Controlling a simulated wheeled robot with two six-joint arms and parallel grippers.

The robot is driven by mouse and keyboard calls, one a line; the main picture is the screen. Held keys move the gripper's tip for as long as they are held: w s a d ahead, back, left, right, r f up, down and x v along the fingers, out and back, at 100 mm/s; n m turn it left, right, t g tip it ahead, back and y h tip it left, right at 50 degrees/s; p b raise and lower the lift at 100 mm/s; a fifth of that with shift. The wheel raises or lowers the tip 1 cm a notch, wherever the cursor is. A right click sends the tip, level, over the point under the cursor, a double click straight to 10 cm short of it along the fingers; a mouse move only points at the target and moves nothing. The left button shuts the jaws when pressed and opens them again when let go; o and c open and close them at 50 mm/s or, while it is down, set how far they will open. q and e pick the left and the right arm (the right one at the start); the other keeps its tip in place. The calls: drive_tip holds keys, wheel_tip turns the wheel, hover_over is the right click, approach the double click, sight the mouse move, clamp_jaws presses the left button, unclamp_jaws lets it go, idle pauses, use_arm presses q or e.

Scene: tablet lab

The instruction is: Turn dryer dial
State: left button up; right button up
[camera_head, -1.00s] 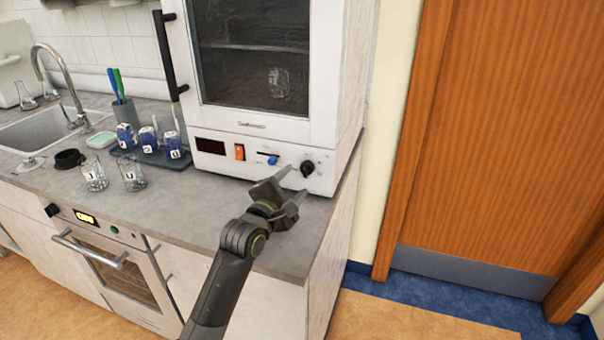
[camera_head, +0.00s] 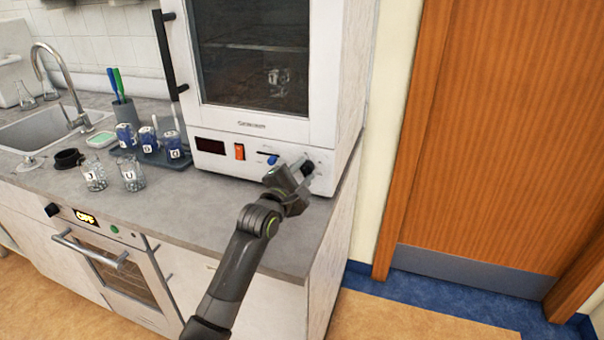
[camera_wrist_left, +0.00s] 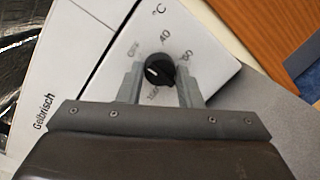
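The dryer (camera_head: 215,120) is a white cabinet with a dark glass door on the counter. Its black dial (camera_head: 307,168) sits at the right end of the front panel. In the left wrist view the dial (camera_wrist_left: 159,70) shows a pale mark on its left part, with a "°C" print and a 40 marking above it. My left gripper (camera_head: 299,172) is at the dial. In the wrist view its two fingers (camera_wrist_left: 160,84) are apart, one on each side of the dial; I see small gaps, so it is not closed on it. My right gripper is not in view.
The panel also has a dark display (camera_head: 211,146), an orange switch (camera_head: 239,152) and a blue slider knob (camera_head: 272,160). Two glass beakers (camera_head: 133,178) and a rack of blue-labelled bottles (camera_head: 150,142) stand to the left. Bare counter (camera_head: 215,205) lies before the dryer.

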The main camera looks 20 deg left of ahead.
use_arm(q)
drive_tip(key=c, duration=0.3)
